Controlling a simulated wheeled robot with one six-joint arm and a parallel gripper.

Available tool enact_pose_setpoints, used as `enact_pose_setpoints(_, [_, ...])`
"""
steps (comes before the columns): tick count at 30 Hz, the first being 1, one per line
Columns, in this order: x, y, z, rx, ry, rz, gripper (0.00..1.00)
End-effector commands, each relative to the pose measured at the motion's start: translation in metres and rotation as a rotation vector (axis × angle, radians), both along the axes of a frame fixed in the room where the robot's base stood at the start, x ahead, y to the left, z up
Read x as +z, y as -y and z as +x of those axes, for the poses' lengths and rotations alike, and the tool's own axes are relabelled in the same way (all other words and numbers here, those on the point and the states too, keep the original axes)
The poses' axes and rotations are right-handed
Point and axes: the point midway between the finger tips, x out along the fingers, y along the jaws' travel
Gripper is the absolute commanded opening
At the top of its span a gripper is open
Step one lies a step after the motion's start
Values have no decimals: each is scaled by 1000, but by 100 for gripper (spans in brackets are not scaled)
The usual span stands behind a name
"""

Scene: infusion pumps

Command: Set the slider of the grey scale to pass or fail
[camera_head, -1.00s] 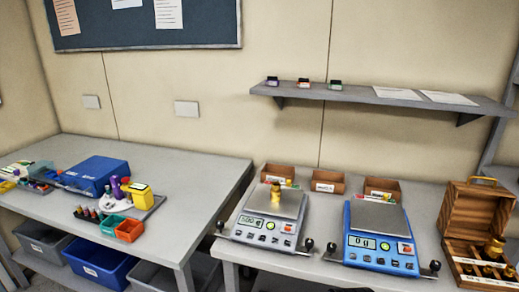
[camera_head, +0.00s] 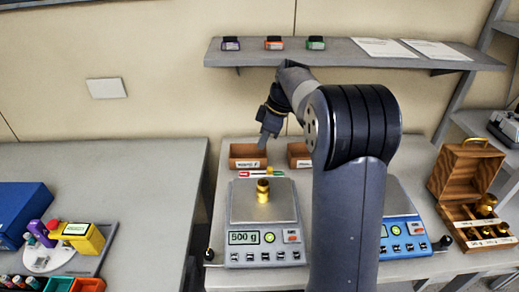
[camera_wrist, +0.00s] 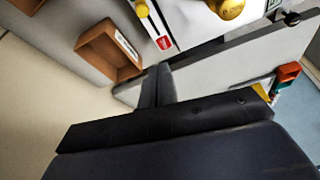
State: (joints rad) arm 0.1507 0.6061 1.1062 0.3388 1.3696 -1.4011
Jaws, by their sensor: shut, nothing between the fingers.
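The grey scale (camera_head: 264,228) stands on the bench with a brass weight (camera_head: 263,190) upright on its pan, and its display reads 500 g. A small slider strip (camera_head: 261,173) with coloured parts lies just behind the pan. It also shows in the wrist view (camera_wrist: 153,25), with a red patch at its lower end; the knob's setting is too small to tell. My gripper (camera_head: 262,145) is shut and empty, above and behind the strip, near a brown bin. In the wrist view its fingers (camera_wrist: 156,86) are apart from the strip.
Brown bins (camera_head: 247,156) stand behind the scales. The blue scale (camera_head: 405,239) is partly hidden by my arm. A wooden weight box (camera_head: 470,205) stands at the right. A shelf (camera_head: 340,52) hangs above. The left bench's right part is clear.

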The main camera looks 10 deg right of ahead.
Motion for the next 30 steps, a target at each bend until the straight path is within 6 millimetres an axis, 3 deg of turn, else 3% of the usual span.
enact_pose_setpoints(8, [-19, -5, 7, 26, 5, 3, 0])
enact_pose_setpoints(20, [-97, -32, 16, 25, 5, 2, 0])
enact_pose_setpoints(24, [-93, -7, 8, 19, 8, 1, 0])
enact_pose_setpoints(30, [-96, 6, 3, 21, 10, 1, 0])
